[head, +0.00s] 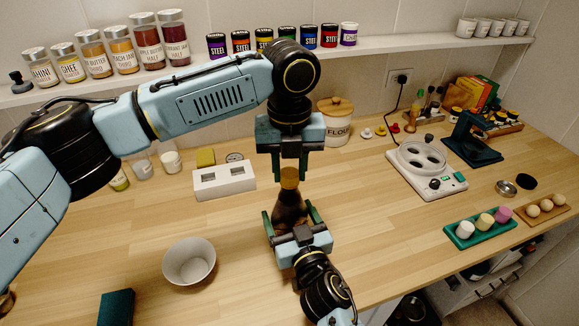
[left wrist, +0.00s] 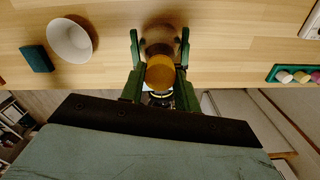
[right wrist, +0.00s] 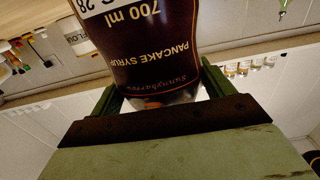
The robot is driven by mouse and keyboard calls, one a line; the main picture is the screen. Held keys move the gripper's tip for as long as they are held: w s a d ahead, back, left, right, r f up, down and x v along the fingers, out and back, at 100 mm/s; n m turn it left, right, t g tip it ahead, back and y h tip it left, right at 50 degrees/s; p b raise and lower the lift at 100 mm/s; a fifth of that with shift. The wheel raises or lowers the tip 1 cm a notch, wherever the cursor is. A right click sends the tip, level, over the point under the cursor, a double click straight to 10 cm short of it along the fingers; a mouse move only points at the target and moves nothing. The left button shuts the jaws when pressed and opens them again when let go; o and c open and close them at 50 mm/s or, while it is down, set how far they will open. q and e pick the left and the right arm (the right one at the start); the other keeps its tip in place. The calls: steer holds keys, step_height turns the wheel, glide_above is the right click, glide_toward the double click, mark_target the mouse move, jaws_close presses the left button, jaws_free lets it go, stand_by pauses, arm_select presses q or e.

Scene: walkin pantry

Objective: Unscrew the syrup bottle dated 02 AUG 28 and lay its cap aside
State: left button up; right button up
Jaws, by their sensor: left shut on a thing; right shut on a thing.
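The dark syrup bottle (head: 290,208) stands upright above the counter's front part, with a gold-orange cap (head: 289,178) at its top. My right gripper (head: 289,222) is shut around the bottle's body from the front. In the right wrist view the bottle's label (right wrist: 150,45) appears upside down, reading "PANCAKE SYRUP", "700 ml" and a date fragment ending in 28; the rest is cut off. My left gripper (head: 289,165) points down from above, shut on the cap. The cap (left wrist: 160,72) also shows between the fingers in the left wrist view. Whether its thread is loose cannot be told.
A white bowl (head: 189,262) and a dark green block (head: 117,307) are at front left. A white box (head: 224,181) stands behind left, a flour jar (head: 335,122) behind. A white hotplate-like device (head: 427,168) and green tray (head: 480,228) are right. Counter between bowl and bottle is clear.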

arm_select(q)
steer(key=n, duration=0.7)
steer(key=shift+n, duration=0.4)
steer(key=n, duration=0.5)
steer(key=shift+n, duration=0.3)
steer(key=n, duration=0.7)
steer(key=shift+n, duration=0.4)
steer(key=n, duration=0.5)
steer(key=shift+n, duration=0.4)
steer(key=n, duration=0.5)
steer(key=shift+r+n, duration=0.1)
steer(key=shift+n, duration=0.2)
steer(key=n, duration=1)
steer(key=shift+n, duration=0.4)
steer(key=n, duration=0.4)
steer(key=shift+n, duration=0.3)
steer(key=shift+r, duration=0.2)
